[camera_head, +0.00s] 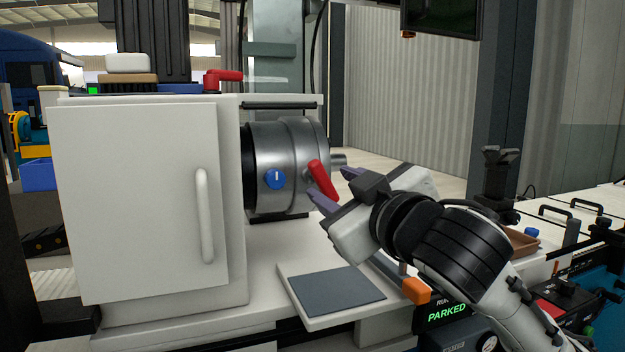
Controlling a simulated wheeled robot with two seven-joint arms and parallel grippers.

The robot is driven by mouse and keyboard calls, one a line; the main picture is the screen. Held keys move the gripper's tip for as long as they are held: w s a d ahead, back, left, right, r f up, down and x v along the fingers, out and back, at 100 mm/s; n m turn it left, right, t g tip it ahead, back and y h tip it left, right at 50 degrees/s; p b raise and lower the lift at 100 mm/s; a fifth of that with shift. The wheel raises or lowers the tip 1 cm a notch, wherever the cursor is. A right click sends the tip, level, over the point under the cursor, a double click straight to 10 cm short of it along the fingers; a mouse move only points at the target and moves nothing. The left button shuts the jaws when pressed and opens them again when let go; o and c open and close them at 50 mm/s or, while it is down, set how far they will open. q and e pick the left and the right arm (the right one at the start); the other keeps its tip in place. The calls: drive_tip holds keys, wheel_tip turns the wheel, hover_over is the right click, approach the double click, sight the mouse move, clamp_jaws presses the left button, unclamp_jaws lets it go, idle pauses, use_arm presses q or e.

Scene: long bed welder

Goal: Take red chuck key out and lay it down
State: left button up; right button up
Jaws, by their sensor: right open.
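The red chuck key (318,178) stands at the right face of the round metal chuck (288,150), its red handle tilted. Its lower part and how it sits in the chuck are not clear to me. My right gripper (333,186) comes in from the lower right. Its two purple fingers are apart and close to the key's handle, with nothing visibly held; I cannot tell whether they touch it. A dark grey pad (336,290) lies on a white board below the gripper. My left gripper is not in view.
A white cabinet door (140,200) with a handle stands at the left. A red lever (223,78) is on top of the housing. The grey pad is clear.

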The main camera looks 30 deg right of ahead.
sight(320, 171)
drive_tip(key=w+p, duration=0.1)
drive_tip(key=p, duration=0.1)
drive_tip(key=w+d+r+p, duration=0.1)
drive_tip(key=shift+r+p, duration=0.15)
drive_tip(key=shift+p, duration=0.2)
drive_tip(key=x, duration=0.6)
drive_tip(key=shift+w+d, duration=0.1)
drive_tip(key=shift+w, duration=0.25)
drive_tip(key=shift+w+f, duration=0.2)
drive_tip(key=shift+w, duration=0.2)
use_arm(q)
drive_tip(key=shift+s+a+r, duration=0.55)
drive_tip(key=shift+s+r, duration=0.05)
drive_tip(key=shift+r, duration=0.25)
use_arm(e)
clamp_jaws()
drive_tip(key=c, duration=0.7)
unclamp_jaws()
drive_tip(key=shift+c, duration=0.2)
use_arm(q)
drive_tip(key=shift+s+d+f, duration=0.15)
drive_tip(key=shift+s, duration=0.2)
use_arm(e)
clamp_jaws()
